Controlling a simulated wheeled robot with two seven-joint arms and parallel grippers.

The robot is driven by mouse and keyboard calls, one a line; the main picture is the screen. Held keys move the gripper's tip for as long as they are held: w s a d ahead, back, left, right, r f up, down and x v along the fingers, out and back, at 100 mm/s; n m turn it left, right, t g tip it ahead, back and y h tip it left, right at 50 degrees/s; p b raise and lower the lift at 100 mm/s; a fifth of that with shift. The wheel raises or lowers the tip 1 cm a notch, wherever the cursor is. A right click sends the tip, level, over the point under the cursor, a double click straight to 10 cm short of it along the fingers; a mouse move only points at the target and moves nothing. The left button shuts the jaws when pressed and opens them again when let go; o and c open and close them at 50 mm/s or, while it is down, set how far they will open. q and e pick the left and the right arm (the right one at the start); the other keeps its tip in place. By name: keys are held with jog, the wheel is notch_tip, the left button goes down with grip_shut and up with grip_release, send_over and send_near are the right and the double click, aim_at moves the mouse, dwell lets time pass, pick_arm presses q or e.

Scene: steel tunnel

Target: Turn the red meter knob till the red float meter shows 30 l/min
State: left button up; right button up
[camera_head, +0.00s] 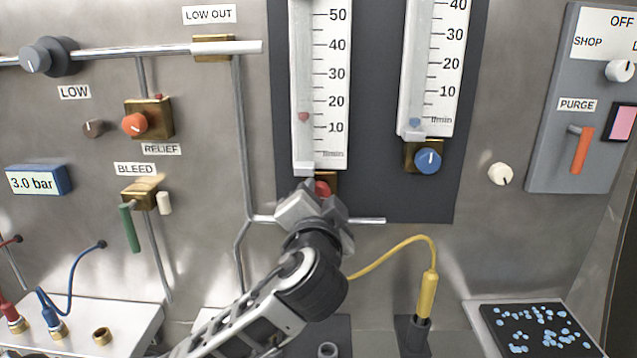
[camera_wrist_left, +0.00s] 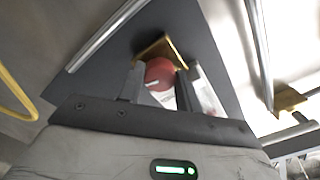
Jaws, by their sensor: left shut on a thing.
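The red meter knob (camera_head: 322,188) sits on a brass block under the left float meter. My left gripper (camera_head: 318,198) is shut on it and covers most of it. In the left wrist view the red knob (camera_wrist_left: 160,73), with a white mark, is between the two fingers of the gripper (camera_wrist_left: 158,90). The red float meter (camera_head: 320,80) is a tall white scale in l/min, and its red float (camera_head: 304,117) stands between the 10 and 20 marks. My right gripper is not in view.
A blue-knobbed meter (camera_head: 428,160) is to the right on the same dark panel. A yellow cable (camera_head: 400,240) runs to a yellow plug (camera_head: 427,295) below right. A thin pipe (camera_head: 370,220) crosses close by the gripper. A tray of blue bits (camera_head: 515,312) is at lower right.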

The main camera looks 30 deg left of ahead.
pick_arm(q)
jog(key=shift+m+p, duration=1.05)
jog(key=shift+m, duration=2.55)
jog(key=o, duration=1)
jog(key=shift+a+r, duration=0.1)
